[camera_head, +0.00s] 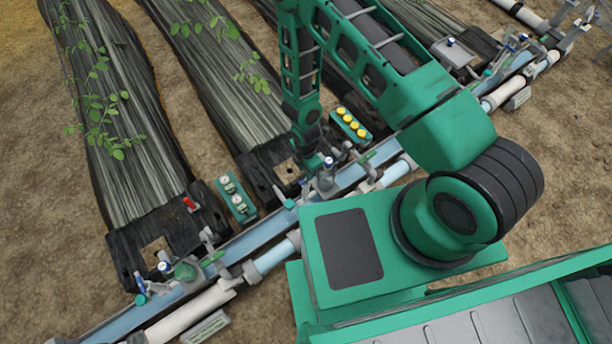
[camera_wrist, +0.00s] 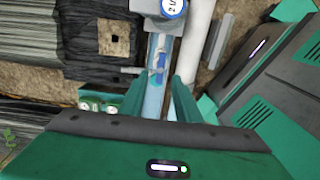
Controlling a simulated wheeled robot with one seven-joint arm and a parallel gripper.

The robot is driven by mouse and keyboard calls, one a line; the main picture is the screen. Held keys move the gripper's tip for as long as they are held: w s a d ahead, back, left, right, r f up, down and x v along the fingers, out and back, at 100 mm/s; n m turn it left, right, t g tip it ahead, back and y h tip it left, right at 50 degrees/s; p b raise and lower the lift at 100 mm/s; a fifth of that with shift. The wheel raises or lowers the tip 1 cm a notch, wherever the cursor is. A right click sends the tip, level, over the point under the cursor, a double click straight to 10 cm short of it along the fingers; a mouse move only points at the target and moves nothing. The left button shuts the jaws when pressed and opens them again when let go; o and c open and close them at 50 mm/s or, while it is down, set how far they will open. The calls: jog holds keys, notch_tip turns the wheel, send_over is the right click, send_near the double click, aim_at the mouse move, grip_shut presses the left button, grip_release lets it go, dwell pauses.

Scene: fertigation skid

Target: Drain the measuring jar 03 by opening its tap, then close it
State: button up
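My gripper (camera_wrist: 159,90) is open in the wrist view, its two green fingers apart on either side of a small blue tap handle (camera_wrist: 158,74). The handle lies over the blue channel, and I cannot tell whether a finger touches it. A grey fitting with a round white-and-blue label (camera_wrist: 173,7) is just beyond it at the top edge; its number is not clearly readable, so I cannot tell which jar this is. In the head view my gripper (camera_head: 313,163) points down beside a grey fitting with a blue top (camera_head: 328,163); its fingers are mostly hidden.
A blue channel (camera_head: 255,237) and a white pipe (camera_head: 195,310) run diagonally past several similar fittings. A green box with gauges (camera_head: 236,198) and one with yellow knobs (camera_head: 350,124) stand close by. A red lever (camera_head: 188,203) is at left. Dark plant rows lie behind.

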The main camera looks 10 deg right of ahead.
jog(key=shift+f, duration=2.7)
grip_shut()
